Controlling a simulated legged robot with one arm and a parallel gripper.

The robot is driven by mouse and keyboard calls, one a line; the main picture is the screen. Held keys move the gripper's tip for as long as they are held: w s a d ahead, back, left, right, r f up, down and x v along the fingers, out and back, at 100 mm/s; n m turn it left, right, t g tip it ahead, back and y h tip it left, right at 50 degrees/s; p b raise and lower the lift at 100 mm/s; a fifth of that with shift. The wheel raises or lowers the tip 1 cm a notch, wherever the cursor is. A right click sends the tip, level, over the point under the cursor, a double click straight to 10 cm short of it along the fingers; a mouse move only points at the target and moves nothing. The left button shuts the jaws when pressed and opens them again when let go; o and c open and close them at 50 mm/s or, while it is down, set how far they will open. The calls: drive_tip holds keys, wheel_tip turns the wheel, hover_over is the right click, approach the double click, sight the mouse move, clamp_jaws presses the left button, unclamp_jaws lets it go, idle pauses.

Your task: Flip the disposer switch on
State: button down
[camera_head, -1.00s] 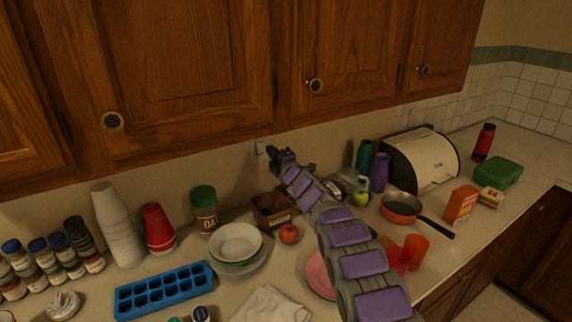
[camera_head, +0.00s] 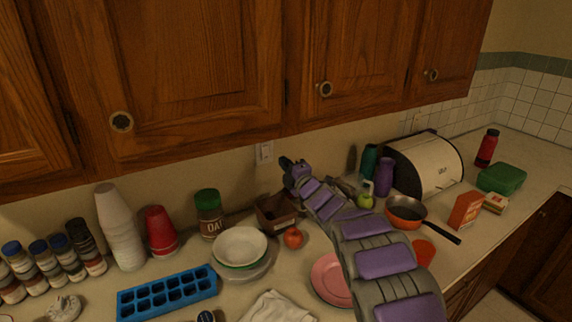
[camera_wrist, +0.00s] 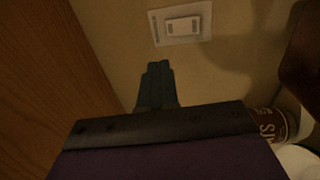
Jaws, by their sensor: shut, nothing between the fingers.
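The disposer switch (camera_wrist: 181,25) is a white rocker on a white wall plate (camera_wrist: 157,27), near the top of the wrist view. In the head view the plate (camera_head: 264,153) is on the wall under the cabinets, left of my gripper. My gripper (camera_wrist: 158,66) is shut and empty, its dark fingertips just below the plate in the wrist view. A strip of wall shows between the tips and the plate, so they look apart. In the head view my gripper (camera_head: 285,161) is just right of the plate. I cannot tell which way the rocker is set.
Wooden cabinets (camera_head: 200,70) hang above the wall. Below are a brown box (camera_head: 268,217), an apple (camera_head: 293,238), stacked bowls (camera_head: 239,247) and an oats canister (camera_head: 209,213). Purple and green bottles (camera_head: 384,177) and a bread box (camera_head: 432,162) stand to the right.

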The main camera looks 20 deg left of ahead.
drive_tip(key=d+r+m+t+h, duration=0.2)
drive_tip(key=d+m+h, duration=0.7)
drive_tip(key=d, duration=1.1)
drive_tip(key=s+d+f+m+g+h, duration=0.1)
drive_tip(key=s+d+m+g+h, duration=0.2)
drive_tip(key=d, duration=0.5)
drive_tip(key=s+d+f+m+h, duration=0.1)
drive_tip(key=s+d+m+h, duration=0.25)
drive_tip(key=s+d, duration=0.3)
drive_tip(key=s+d+f+m+g, duration=0.2)
drive_tip(key=s+d+m, duration=0.1)
drive_tip(key=s, duration=0.4)
drive_tip(key=s+d+f+m+g+h, duration=0.15)
drive_tip(key=s+d, duration=0.25)
drive_tip(key=s, duration=0.4)
drive_tip(key=s+d+f+m+g, duration=0.1)
drive_tip(key=s+d+m+g, duration=0.2)
drive_tip(key=s, duration=0.4)
drive_tip(key=s+f+m+g+y, duration=0.1)
drive_tip(key=s+f+m+g, duration=0.1)
drive_tip(key=s, duration=1.1)
drive_tip(key=s+a+f+m+g+y, duration=0.1)
drive_tip(key=s+f+m+g, duration=0.1)
drive_tip(key=s, duration=1.2)
drive_tip(key=m+g, duration=0.1)
drive_tip(key=g, duration=0.1)
drive_tip(key=shift+s+a+f+g, duration=0.15)
drive_tip(key=shift+s+a+g, duration=0.1)
drive_tip(key=shift+g, duration=0.1)
